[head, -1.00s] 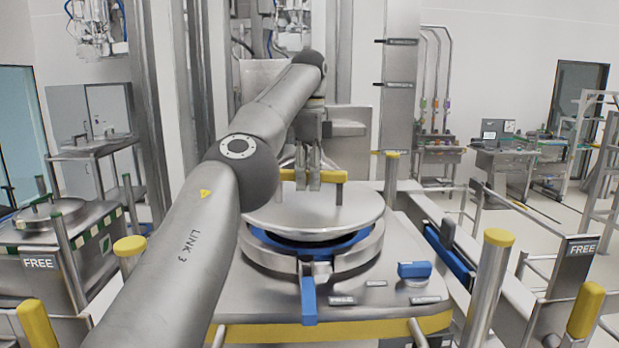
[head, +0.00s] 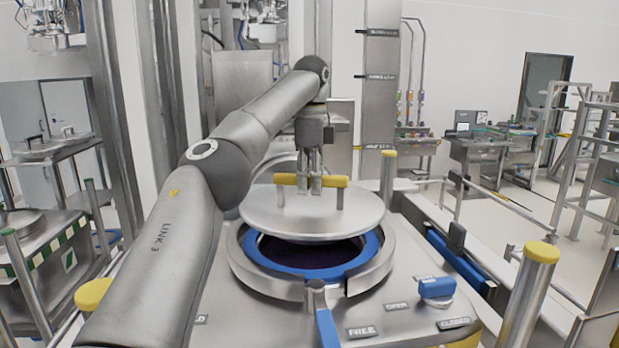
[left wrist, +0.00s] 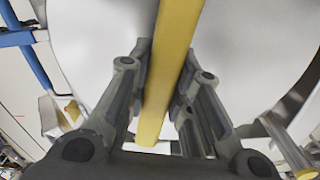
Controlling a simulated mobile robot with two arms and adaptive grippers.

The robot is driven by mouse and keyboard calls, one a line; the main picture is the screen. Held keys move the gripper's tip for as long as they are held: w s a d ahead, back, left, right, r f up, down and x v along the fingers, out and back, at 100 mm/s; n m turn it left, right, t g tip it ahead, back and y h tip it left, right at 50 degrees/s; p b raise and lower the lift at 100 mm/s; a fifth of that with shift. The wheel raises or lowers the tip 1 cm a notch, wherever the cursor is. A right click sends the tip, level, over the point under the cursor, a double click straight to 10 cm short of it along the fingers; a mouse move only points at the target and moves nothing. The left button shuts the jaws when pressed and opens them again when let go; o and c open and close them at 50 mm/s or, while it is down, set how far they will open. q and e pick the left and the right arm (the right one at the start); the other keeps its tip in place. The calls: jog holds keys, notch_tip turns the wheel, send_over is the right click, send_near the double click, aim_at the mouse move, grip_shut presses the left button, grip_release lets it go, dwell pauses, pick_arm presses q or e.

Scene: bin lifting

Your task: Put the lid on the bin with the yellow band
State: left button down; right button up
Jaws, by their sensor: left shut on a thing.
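The round steel lid (head: 310,214) has a yellow handle bar (head: 330,181) on two posts. My left gripper (head: 316,188) is shut on that handle; the left wrist view shows the yellow bar (left wrist: 170,75) between its fingers. The lid hangs a little above and behind the bin's round opening, which has a blue ring (head: 357,262) and a dark inside. A gap shows at the front, and the lid hides the back of the ring. The bin's yellow band shows only as a small piece at the bottom edge. My right gripper is not in view.
A steel clamp ring surrounds the opening, with a blue lever (head: 326,328) at the front. A blue knob (head: 436,288) sits on the deck by OPEN and CLOSED labels. Yellow-capped posts (head: 541,252) stand around. A green-striped bin (head: 55,250) is at left.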

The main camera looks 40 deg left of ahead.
aim_at(309, 207)
pick_arm(q)
jog(key=shift+a+f, duration=0.25)
jog(key=shift+f, duration=2.6)
jog(key=shift+s+d+f, duration=0.15)
jog(key=shift+d+f, duration=0.05)
jog(key=shift+f, duration=0.8)
jog(key=shift+a+f, duration=0.1)
jog(key=shift+f, duration=0.05)
jog(key=c, duration=1.2)
grip_release()
jog(key=shift+c, duration=0.2)
jog(key=shift+f, duration=0.25)
jog(key=shift+r, duration=3.95)
